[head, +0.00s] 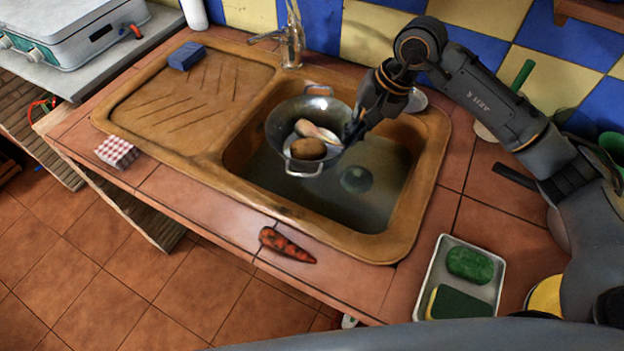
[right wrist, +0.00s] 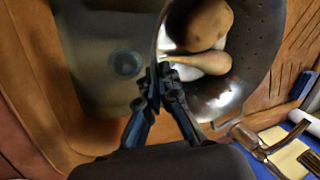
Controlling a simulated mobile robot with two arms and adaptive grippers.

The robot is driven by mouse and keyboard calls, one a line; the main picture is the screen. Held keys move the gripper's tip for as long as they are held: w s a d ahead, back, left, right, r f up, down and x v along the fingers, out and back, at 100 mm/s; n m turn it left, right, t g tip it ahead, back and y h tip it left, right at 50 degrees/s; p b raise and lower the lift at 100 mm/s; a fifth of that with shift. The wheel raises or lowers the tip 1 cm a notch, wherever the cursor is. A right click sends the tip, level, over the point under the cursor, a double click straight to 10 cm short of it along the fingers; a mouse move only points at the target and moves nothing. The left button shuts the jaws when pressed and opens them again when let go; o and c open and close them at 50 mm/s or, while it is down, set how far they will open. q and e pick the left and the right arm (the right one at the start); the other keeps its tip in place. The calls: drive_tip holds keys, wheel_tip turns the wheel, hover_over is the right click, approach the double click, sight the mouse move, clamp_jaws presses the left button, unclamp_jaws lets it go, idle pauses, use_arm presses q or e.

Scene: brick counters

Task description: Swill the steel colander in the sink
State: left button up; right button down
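The steel colander (head: 283,128) is at the left part of the sink basin (head: 398,192), with one loop handle toward the tap and one toward the front. A brown potato (head: 308,149) and a paler, long vegetable (head: 318,131) lie in it. My right gripper (head: 352,132) is at the colander's right rim. In the right wrist view its fingers (right wrist: 164,80) close together on the rim of the colander (right wrist: 258,72). I cannot tell whether the colander touches the basin floor. My left gripper is not in view.
A tap (head: 290,40) stands behind the basin. A blue sponge (head: 187,56) lies on the drainboard (head: 160,105). A checked cloth (head: 117,152) and a carrot (head: 286,245) lie near the counter's front edge. A tray (head: 436,262) with scrubbers stands at the right.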

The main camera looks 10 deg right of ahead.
drive_tip(key=shift+r+p, duration=0.7)
drive_tip(key=shift+r, duration=1.7)
